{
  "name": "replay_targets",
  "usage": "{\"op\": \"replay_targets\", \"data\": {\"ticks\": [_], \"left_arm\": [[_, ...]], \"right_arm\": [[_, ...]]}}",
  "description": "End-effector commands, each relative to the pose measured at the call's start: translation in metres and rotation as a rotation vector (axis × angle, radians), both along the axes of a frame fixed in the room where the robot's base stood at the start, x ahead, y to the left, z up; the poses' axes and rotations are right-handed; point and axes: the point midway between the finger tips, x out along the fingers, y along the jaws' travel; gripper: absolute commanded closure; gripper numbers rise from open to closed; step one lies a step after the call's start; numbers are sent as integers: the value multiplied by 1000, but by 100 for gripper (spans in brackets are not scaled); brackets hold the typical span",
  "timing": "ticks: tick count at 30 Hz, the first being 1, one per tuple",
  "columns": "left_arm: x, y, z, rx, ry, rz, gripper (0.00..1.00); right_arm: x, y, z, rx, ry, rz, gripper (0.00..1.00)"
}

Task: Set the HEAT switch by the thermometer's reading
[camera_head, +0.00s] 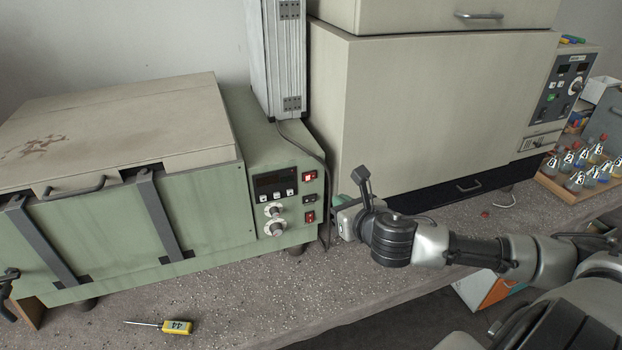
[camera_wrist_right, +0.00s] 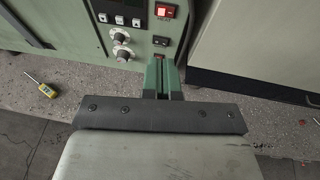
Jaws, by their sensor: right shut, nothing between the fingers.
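A yellow thermometer (camera_head: 177,327) with a thin probe lies on the bench at front left; its display looks like 44. It also shows in the right wrist view (camera_wrist_right: 47,90). The green bath's panel has a lit-looking red upper switch (camera_head: 310,175), a black fitting (camera_head: 309,199) and a red lower switch (camera_head: 309,217). My right gripper (camera_head: 334,217) is shut and empty, just right of the panel. In the right wrist view its fingers (camera_wrist_right: 162,66) partly cover the lower switch. My left gripper is not seen.
The panel also carries a dark display (camera_head: 274,182) and two knobs (camera_head: 275,227). A large beige oven (camera_head: 430,100) stands at right, with a rack of small bottles (camera_head: 585,180) beyond. A cable hangs between bath and oven. The bench front is mostly clear.

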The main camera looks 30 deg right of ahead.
Motion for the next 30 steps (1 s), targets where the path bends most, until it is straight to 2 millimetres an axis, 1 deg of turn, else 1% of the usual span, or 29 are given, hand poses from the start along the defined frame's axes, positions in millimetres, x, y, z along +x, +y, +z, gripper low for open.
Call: {"op": "replay_targets", "data": {"ticks": [4, 8, 21, 25, 30], "left_arm": [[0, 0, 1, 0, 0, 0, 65], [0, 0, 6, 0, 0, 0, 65], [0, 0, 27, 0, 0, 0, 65], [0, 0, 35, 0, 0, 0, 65], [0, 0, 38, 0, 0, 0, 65]], "right_arm": [[4, -1, -1, 3, 0, -3, 100], [17, -3, -3, 7, -3, -6, 100], [99, -11, -28, 7, -2, -3, 100], [118, -13, -27, 6, -1, -3, 100], [132, -15, -29, 3, 0, -2, 100]]}}
